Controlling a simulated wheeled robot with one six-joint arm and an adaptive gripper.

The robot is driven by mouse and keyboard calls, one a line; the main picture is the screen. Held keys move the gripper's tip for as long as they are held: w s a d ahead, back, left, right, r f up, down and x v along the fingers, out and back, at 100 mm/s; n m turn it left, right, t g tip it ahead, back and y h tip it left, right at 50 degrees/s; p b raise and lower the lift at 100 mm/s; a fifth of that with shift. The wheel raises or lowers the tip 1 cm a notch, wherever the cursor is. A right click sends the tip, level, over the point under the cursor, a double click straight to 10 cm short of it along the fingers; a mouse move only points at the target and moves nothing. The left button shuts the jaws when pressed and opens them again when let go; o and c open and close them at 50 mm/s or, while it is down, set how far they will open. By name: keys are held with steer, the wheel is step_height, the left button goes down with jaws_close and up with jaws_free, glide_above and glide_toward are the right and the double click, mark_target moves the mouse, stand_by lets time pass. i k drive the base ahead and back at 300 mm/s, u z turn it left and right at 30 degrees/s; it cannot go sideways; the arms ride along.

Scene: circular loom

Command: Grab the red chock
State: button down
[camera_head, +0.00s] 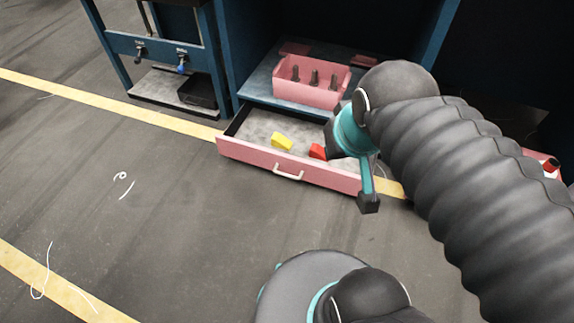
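The red chock (317,152) lies in the open pink-fronted drawer (250,153), right of a yellow chock (282,141). Its right side is partly hidden by my arm's end. My gripper (367,196) shows in part beside and in front of the drawer's right portion, with one dark fingertip hanging lower than the drawer front. The rest of the gripper is hidden behind my arm, so I cannot tell whether it is open or holds anything.
A pink bin (311,93) with several dark upright pieces stands on the blue shelf above the drawer. A blue rack (158,50) with a black box (198,92) is at the left. The grey floor (130,190) in front of the drawer is mostly clear, with yellow lines.

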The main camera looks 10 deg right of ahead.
mark_target(317, 152)
steer(key=u, duration=0.3)
steer(key=k, duration=0.35)
steer(key=u, duration=1.35)
steer(key=i, duration=1.6)
steer(key=z, duration=1)
steer(key=i, duration=0.8)
steer(key=z, duration=1.25)
steer(key=i, duration=0.3)
steer(key=z, duration=0.25)
